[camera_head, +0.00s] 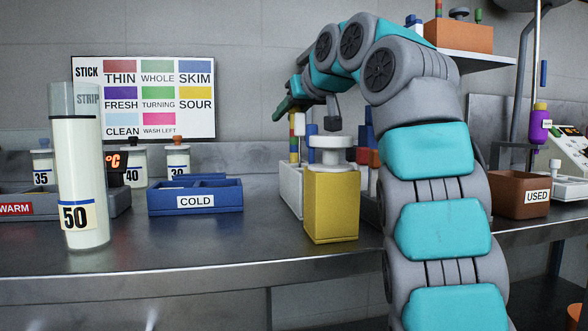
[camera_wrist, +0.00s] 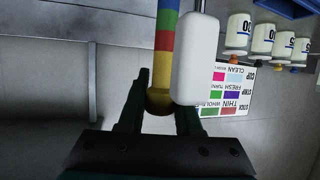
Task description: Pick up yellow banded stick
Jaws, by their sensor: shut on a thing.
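The yellow banded stick shows in the wrist view (camera_wrist: 165,60) with blue, red, green and yellow bands, its yellow end between my fingers. My gripper (camera_wrist: 160,108) is shut on that yellow end. In the head view the banded stick (camera_head: 293,145) stands upright at the white rack (camera_head: 291,190), with my gripper (camera_head: 284,106) at its top. Whether its lower end is still inside the rack is hidden. A white rounded piece (camera_wrist: 195,58) is close beside the stick in the wrist view and partly covers my right finger.
A yellow dispenser (camera_head: 331,205) with a white knob stands just right of the rack. A blue COLD tray (camera_head: 195,197) and a tall 50 cylinder (camera_head: 76,170) stand to the left. A USED box (camera_head: 518,193) is at right.

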